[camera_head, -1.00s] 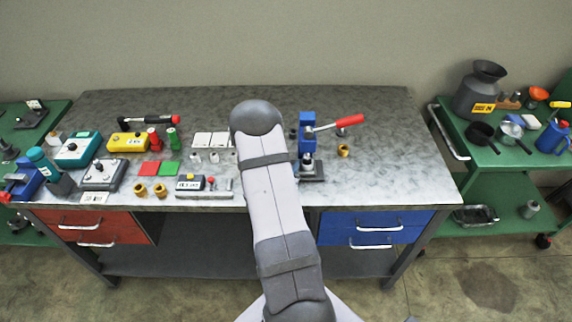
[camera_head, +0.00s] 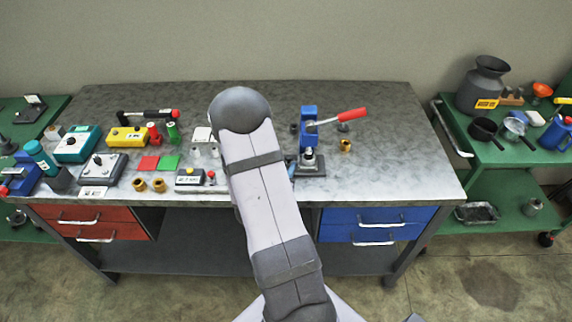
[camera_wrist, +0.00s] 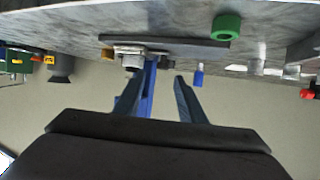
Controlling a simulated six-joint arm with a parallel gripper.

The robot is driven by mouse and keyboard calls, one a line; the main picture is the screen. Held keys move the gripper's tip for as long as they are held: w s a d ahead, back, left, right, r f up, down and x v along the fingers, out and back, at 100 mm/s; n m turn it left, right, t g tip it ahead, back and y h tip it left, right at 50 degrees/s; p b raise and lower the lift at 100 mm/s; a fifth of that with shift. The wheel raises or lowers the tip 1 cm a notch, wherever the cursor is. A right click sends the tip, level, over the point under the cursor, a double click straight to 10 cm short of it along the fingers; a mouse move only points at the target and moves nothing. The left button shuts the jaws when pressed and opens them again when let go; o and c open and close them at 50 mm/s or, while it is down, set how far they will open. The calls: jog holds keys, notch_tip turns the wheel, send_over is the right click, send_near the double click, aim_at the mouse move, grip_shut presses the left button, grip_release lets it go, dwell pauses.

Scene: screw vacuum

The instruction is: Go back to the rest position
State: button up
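My gripper (camera_wrist: 158,78) is open in the wrist view, its two fingers apart with nothing held between them. The wrist picture is upside down. Beyond the fingers stands a blue press (camera_wrist: 149,95), apart from them as far as I can tell. In the head view my arm rises over the middle of the workbench and hides my gripper. The blue lever press (camera_head: 308,128) with a red handle stands upright on the bench just right of my arm.
The grey workbench (camera_head: 380,110) holds a yellow box (camera_head: 127,136), a teal box (camera_head: 77,146), brass rings and small parts on the left. Its right end is mostly clear. Green carts stand at both sides; the right one (camera_head: 510,155) carries a grey can (camera_head: 483,85).

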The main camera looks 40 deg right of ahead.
jog(key=shift+s+a+r, duration=0.25)
jog(key=shift+s+a, duration=0.05)
jog(key=shift+a, duration=0.2)
jog(key=shift+w+a, duration=0.2)
jog(key=shift+w, duration=0.05)
jog(key=w+a+n+y, duration=0.1)
jog(key=a, duration=0.2)
jog(key=w+a+y, duration=0.2)
jog(key=a, duration=0.1)
jog(key=w+a+n+t+y, duration=0.1)
jog(key=a+y, duration=0.1)
jog(key=a, duration=0.1)
jog(key=shift+w+a+f+n, duration=0.2)
jog(key=shift+w+f+n, duration=0.1)
jog(key=s+a+n+y, duration=0.1)
jog(key=a+n+y, duration=0.35)
jog(key=a, duration=0.75)
jog(key=s+a+r+n+g+y, duration=0.1)
jog(key=s+a+r+n+g, duration=0.25)
jog(key=s, duration=0.55)
jog(key=s+a+r+n+g+y, duration=0.2)
jog(key=s+a+g, duration=0.25)
jog(key=s, duration=0.35)
notch_tip(320, 180, down, 38)
jog(key=b, duration=3.8)
jog(key=shift+s+a+f+t, duration=0.15)
jog(key=shift+a+f+t, duration=0.1)
jog(key=shift+a+t, duration=0.2)
